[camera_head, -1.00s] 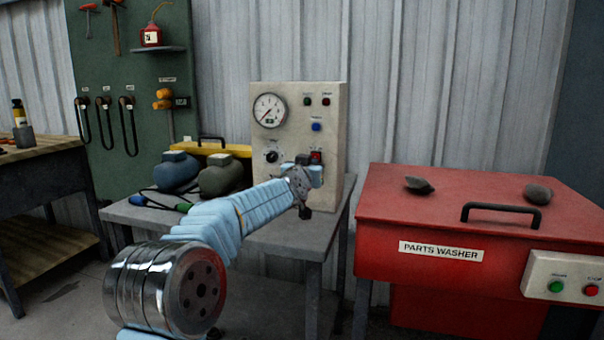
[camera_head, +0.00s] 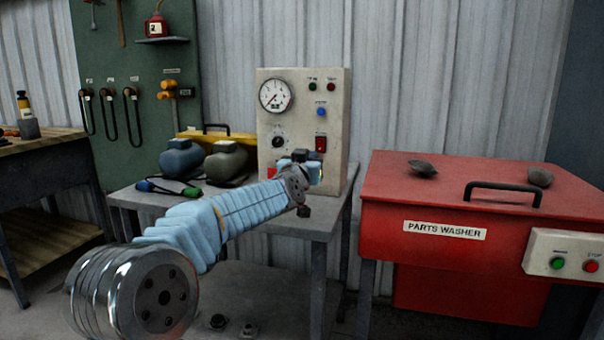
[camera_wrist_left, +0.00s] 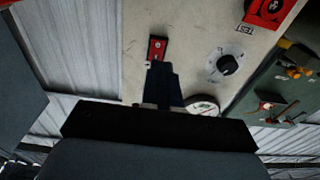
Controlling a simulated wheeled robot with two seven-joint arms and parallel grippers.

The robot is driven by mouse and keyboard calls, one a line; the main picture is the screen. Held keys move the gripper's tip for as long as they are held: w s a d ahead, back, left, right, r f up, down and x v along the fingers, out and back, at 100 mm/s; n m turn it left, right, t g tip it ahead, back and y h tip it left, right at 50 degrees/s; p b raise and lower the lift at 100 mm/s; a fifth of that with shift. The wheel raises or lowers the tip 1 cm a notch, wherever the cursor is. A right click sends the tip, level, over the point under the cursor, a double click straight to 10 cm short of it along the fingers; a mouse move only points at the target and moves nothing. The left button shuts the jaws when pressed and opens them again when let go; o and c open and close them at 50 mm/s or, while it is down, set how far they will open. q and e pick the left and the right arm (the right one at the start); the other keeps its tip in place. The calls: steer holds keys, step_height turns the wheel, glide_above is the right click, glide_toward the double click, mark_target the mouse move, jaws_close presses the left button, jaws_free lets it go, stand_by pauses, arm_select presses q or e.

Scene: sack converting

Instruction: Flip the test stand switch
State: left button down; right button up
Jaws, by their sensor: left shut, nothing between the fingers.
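The test stand (camera_head: 335,108) is a beige panel with a round gauge, a black knob and small lamps, standing on a grey table. Its red switch (camera_head: 321,144) is at the right side of the panel, in plain sight. My left gripper (camera_head: 314,173) is in front of the panel, just below the switch in the head view, its fingers partly hidden by the wrist. In the left wrist view the dark, shut fingers (camera_wrist_left: 161,78) point at the red switch (camera_wrist_left: 158,47), with nothing held. I cannot tell whether they touch it. My right gripper is not in view.
Two rounded tanks (camera_head: 228,160) and a cable with a green-blue handle share the grey table (camera_head: 300,222). A red parts washer (camera_head: 480,270) stands to the right, with a black handle and buttons. A tool board (camera_head: 120,60) hangs behind left.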

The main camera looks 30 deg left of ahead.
arm_select(q)
steer(key=v, duration=0.7)
steer(key=shift+s+d+p, duration=0.15)
steer(key=shift+s+p, duration=0.1)
steer(key=shift+p, duration=0.15)
